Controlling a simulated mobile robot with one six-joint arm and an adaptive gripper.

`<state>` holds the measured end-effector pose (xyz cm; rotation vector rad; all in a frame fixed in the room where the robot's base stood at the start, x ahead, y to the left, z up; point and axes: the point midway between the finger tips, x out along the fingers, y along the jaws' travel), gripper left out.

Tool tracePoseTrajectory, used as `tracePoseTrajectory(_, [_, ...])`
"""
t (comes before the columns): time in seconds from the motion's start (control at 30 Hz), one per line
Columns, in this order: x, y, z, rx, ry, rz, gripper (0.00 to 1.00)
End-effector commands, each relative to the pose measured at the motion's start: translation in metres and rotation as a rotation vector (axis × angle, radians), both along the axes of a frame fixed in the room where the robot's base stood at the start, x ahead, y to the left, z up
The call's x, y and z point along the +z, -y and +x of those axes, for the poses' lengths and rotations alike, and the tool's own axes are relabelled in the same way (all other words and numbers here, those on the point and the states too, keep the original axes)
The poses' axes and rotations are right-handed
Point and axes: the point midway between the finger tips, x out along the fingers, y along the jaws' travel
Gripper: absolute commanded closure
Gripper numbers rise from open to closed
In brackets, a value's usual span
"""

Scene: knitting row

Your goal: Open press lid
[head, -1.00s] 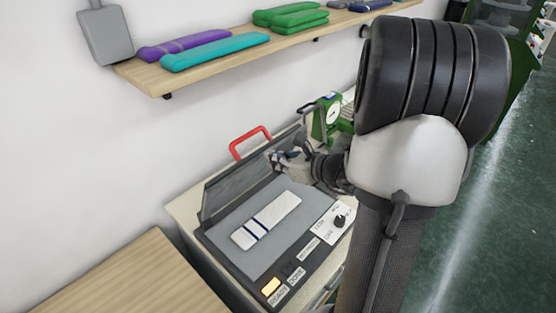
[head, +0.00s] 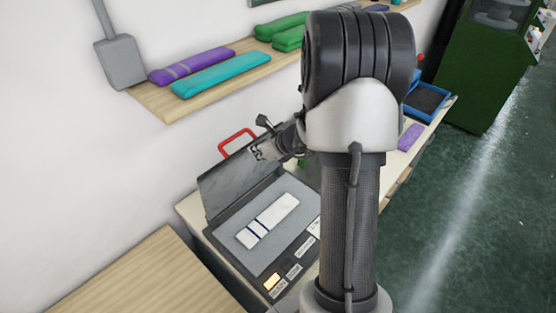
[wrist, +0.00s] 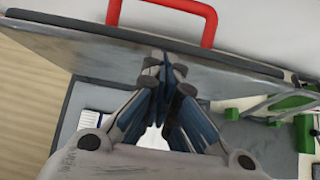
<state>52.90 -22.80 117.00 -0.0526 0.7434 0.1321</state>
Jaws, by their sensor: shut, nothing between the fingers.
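The press lid (head: 236,184) stands raised and tilted up at the back of the press, with a red handle (head: 237,141) on its top edge. The lid crosses the upper part of the wrist view (wrist: 95,52), with its red handle (wrist: 165,10) beyond. The press bed (head: 285,233) is exposed, and a white strip with dark blue bands (head: 270,220) lies on it. My gripper (wrist: 165,68) is shut and empty, its fingertips at the lid's inner face; I cannot tell whether they touch. In the head view my gripper (head: 258,152) is near the handle, partly hidden by my arm.
A wall shelf (head: 180,101) with purple, teal and green bundles runs above the press. A wooden table (head: 120,275) stands at the left. A blue tray (head: 428,101) and a purple piece (head: 410,137) lie on the bench at the right. Green floor is clear at far right.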

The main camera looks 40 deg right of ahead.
Motion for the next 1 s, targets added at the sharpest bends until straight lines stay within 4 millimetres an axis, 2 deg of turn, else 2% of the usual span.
tracePoseTrajectory(0.03, [0.010, -0.003, 0.007, 0.005, -0.029, -0.004, 1.00])
tracePoseTrajectory(0.07, [0.011, -0.003, 0.011, 0.004, -0.043, -0.006, 1.00])
tracePoseTrajectory(0.27, [0.011, -0.006, 0.033, 0.003, -0.129, -0.019, 1.00])
tracePoseTrajectory(0.5, [0.009, -0.007, 0.050, 0.001, -0.123, -0.017, 1.00])
tracePoseTrajectory(1.0, [0.008, -0.008, 0.060, 0.000, -0.121, -0.015, 1.00])
